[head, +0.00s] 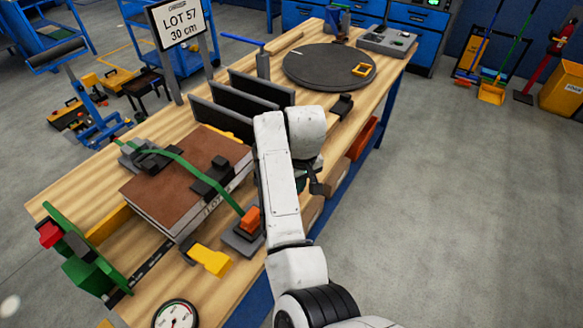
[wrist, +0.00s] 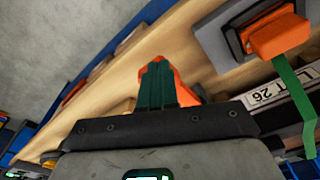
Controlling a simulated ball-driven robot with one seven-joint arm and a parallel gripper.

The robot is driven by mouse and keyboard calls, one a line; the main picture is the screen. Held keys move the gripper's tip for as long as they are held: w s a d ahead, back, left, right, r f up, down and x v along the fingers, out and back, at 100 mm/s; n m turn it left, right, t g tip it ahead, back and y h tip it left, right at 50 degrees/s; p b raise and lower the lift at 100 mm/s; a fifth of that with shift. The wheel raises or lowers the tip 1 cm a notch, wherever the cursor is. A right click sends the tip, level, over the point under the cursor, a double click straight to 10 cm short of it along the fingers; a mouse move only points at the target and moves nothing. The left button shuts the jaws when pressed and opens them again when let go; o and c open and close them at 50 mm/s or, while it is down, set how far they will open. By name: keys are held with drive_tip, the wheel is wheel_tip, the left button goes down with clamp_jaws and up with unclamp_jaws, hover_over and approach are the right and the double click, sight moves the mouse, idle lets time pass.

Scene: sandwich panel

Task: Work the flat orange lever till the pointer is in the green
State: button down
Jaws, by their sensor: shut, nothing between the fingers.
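The flat orange lever (head: 250,219) sits on a grey base at the near right corner of the brown panel (head: 185,170). A green strap (head: 205,175) runs from it across the panel. In the wrist view the orange lever (wrist: 280,36) is at the upper right, with the strap leading down from it. The round white dial (head: 175,316) is at the bottom edge of the head view, partly cut off; its pointer is too small to read surely. My gripper (wrist: 160,75) is shut and empty, apart from the lever. In the head view my arm largely hides it.
A yellow block (head: 210,260) and a green clamp-like fixture (head: 85,255) stand near the panel. Dark upright plates (head: 245,100) and a round dark turntable (head: 328,66) are farther along the wooden bench.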

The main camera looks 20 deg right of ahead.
drive_tip(key=shift+s, duration=0.3)
wheel_tip(320, 180, up, 11)
drive_tip(key=s, duration=0.1)
drive_tip(key=shift+d, duration=0.15)
drive_tip(key=shift+f, duration=0.1)
idle(1.9)
